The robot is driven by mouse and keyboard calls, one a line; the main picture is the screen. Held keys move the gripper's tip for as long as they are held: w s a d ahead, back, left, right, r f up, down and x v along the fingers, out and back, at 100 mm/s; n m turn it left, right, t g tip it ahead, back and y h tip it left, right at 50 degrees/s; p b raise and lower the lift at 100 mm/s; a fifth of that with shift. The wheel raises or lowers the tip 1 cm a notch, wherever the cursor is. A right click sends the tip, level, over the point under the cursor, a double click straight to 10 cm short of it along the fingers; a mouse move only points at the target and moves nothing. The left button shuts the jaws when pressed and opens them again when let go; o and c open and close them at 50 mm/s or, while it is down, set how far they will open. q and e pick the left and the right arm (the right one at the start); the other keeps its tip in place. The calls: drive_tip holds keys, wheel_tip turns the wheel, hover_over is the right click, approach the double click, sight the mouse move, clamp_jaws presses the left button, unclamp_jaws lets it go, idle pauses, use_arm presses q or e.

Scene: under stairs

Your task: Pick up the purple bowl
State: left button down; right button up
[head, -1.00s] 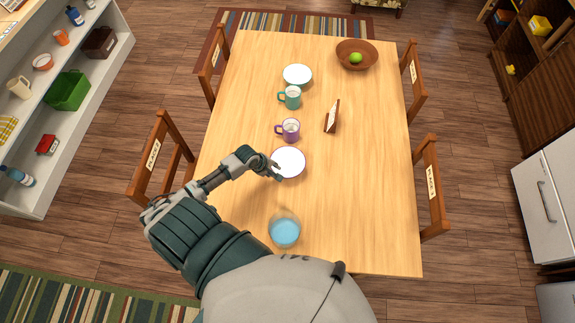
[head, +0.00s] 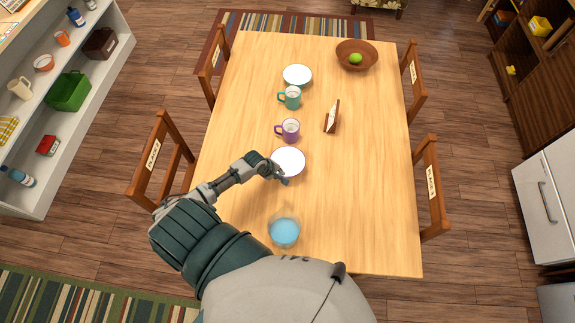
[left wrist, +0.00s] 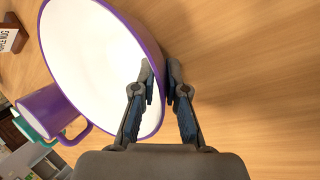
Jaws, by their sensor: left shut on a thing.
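The purple bowl (head: 288,162) has a white inside and a purple rim, and sits on the wooden table in front of the purple mug. It fills the upper left of the left wrist view (left wrist: 95,60). My left gripper (head: 282,179) is at the bowl's near edge. In the left wrist view its two fingers (left wrist: 161,84) straddle the bowl's rim, one inside and one outside, shut on the wall. I cannot tell whether the bowl is off the table. My right gripper is not in view.
A purple mug (head: 288,130) stands just behind the bowl, with a teal mug (head: 290,97) and a white bowl (head: 298,75) farther back. A glass of blue liquid (head: 284,231) stands nearer. A small sign (head: 332,117) is to the right.

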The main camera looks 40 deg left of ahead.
use_arm(q)
drive_tip(key=shift+s+d+f, duration=0.1)
drive_tip(key=shift+s, duration=0.05)
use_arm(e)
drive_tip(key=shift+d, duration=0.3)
use_arm(q)
drive_tip(key=shift+r, duration=0.3)
drive_tip(key=r, duration=0.1)
drive_tip(key=a+r, duration=0.1)
drive_tip(key=r, duration=0.1)
drive_tip(key=s+a, duration=0.1)
drive_tip(key=a, duration=0.4)
drive_tip(key=s+a+r+b, duration=0.1)
drive_tip(key=s+a, duration=0.1)
drive_tip(key=a, duration=0.2)
drive_tip(key=s+a, duration=0.2)
drive_tip(key=a, duration=0.3)
drive_tip(key=shift+a+r+b, duration=0.2)
drive_tip(key=shift+a+b, duration=0.1)
drive_tip(key=shift+b, duration=0.05)
drive_tip(key=c, duration=1.8)
unclamp_jaws()
drive_tip(key=shift+d, duration=0.1)
clamp_jaws()
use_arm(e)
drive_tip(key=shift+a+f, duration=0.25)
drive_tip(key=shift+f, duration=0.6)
use_arm(q)
drive_tip(key=shift+d, duration=0.1)
